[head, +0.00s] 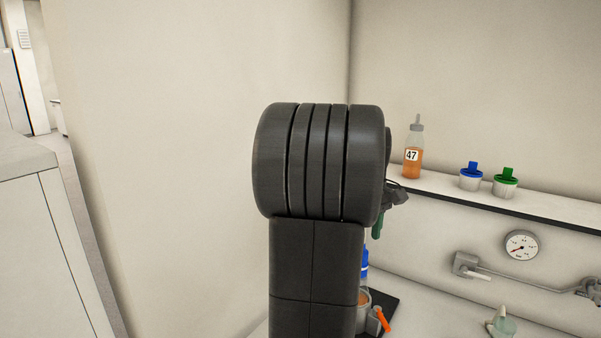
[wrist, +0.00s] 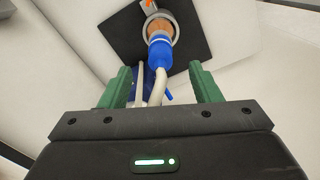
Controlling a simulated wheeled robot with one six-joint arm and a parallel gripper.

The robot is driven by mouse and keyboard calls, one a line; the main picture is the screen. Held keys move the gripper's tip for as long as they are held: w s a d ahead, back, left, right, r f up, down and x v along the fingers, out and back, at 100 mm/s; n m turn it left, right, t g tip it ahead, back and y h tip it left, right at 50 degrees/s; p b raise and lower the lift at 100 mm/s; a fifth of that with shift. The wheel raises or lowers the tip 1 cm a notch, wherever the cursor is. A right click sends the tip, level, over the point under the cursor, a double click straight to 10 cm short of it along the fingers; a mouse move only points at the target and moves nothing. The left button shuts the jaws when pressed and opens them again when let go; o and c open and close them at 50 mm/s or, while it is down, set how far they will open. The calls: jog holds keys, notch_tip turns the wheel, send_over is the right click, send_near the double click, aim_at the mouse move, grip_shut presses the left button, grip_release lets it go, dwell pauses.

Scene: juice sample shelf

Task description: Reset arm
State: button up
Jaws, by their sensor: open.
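In the wrist view, my gripper (wrist: 163,85) is open, its two green fingers apart. A blue-capped bottle with a pale spout (wrist: 160,52) shows between and beyond the fingers; I cannot tell how far away it is. Past it is a round cup holding something orange (wrist: 158,28), on a dark mat (wrist: 195,40). In the head view, my dark arm fills the middle and hides most of the gripper; only a bit of green finger (head: 378,224) shows. The blue bottle (head: 364,262) and an orange-handled container (head: 383,319) partly show beside the arm.
A shelf (head: 450,195) at right holds a dropper bottle labelled 47 (head: 412,155), a blue-lidded cup (head: 471,178) and a green-lidded cup (head: 505,183). Below are a gauge (head: 521,245), a valve handle (head: 470,268) and a small pale bottle (head: 503,325). A wall stands at left.

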notch_tip(320, 180, up, 6)
jog(key=f, duration=0.1)
notch_tip(320, 180, down, 13)
jog(key=shift+f+p, duration=0.15)
jog(key=shift+p, duration=0.2)
jog(key=shift+r+p, duration=0.65)
jog(key=shift+r, duration=0.1)
notch_tip(320, 180, up, 2)
jog(key=shift+s+r+p, duration=0.1)
jog(key=shift+p, duration=0.25)
jog(key=shift+f, duration=0.2)
